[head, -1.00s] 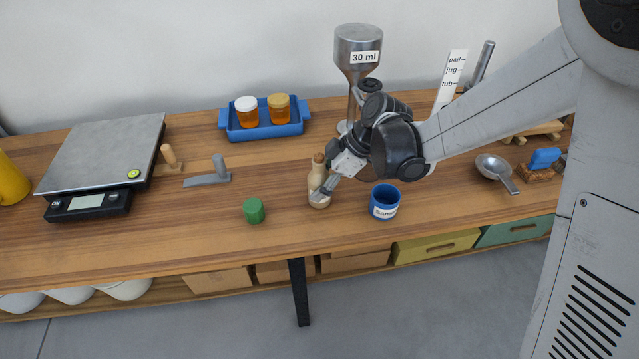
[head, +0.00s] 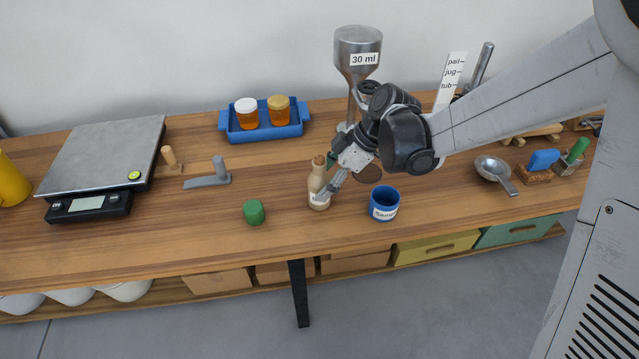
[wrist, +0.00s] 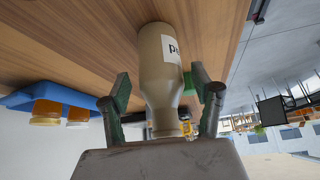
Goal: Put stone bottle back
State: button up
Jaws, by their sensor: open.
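The stone bottle (head: 318,188) is a beige bottle with a brown stopper and a white label. It stands upright near the front middle of the table. My gripper (head: 328,177) is beside it on its right, with the fingers pointing at it. In the wrist view the bottle (wrist: 166,55) shows upside down between the two green-padded fingers of my gripper (wrist: 162,88). The fingers are open, with a visible gap on the left side. Whether the right finger touches the bottle I cannot tell.
A blue cup (head: 384,204) stands close on the right and a green cylinder (head: 254,212) on the left. A dark round patch (head: 368,174) lies below my wrist. Behind are the funnel stand (head: 357,55) and a blue tray (head: 262,134) with two jars.

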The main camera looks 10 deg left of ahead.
jog(key=v, duration=0.9)
jog(key=shift+d+r+p, duration=0.15)
jog(key=shift+r+p, duration=0.1)
jog(key=shift+p, duration=0.2)
jog(key=s+d+r+m+t+h, duration=0.3)
jog(key=s+d+m, duration=0.5)
jog(key=d, duration=0.5)
jog(key=s+d+r+m+t+h, duration=0.3)
jog(key=s+d+m, duration=0.6)
jog(key=d+m, duration=0.3)
jog(key=shift+d+r+t, duration=0.5)
jog(key=shift+r+t, duration=0.3)
jog(key=shift+t, duration=0.4)
